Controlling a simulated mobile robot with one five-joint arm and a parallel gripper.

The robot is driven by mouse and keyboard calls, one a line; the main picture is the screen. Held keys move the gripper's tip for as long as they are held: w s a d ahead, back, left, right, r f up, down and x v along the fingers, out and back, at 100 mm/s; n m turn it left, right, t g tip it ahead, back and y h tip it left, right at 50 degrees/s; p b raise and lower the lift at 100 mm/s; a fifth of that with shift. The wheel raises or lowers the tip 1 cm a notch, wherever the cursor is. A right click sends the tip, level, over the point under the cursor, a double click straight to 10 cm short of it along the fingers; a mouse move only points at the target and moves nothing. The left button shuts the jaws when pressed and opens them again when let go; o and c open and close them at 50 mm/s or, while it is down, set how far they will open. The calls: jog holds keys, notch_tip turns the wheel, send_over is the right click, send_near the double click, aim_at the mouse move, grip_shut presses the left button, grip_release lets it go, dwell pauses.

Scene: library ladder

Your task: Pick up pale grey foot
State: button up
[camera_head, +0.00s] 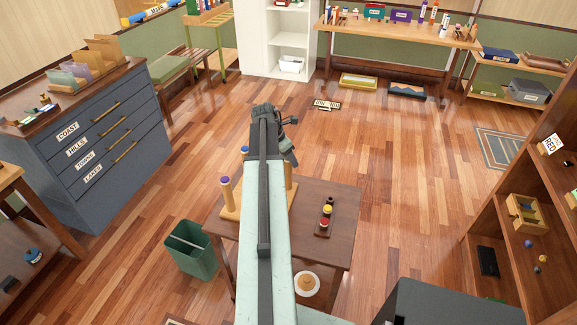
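I cannot pick out a pale grey foot with certainty in this view. My gripper (284,132) is the dark end of my arm, seen from behind and above, beyond the far edge of the low brown table (338,211). Its fingers are too small and too hidden to show whether they are open or shut. My pale green arm crosses the table and hides its middle. A white disc with a tan centre (306,284) shows at the near side of the table. A small dark tray (324,224) on the table holds red, yellow and black pieces.
A wooden peg stand (227,197) is left of my arm. A green bin (190,249) stands on the floor beside the table. A blue drawer cabinet (105,144) is at left, and a brown shelf unit (545,198) at right. The floor behind the table is mostly clear.

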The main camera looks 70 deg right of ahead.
grip_shut()
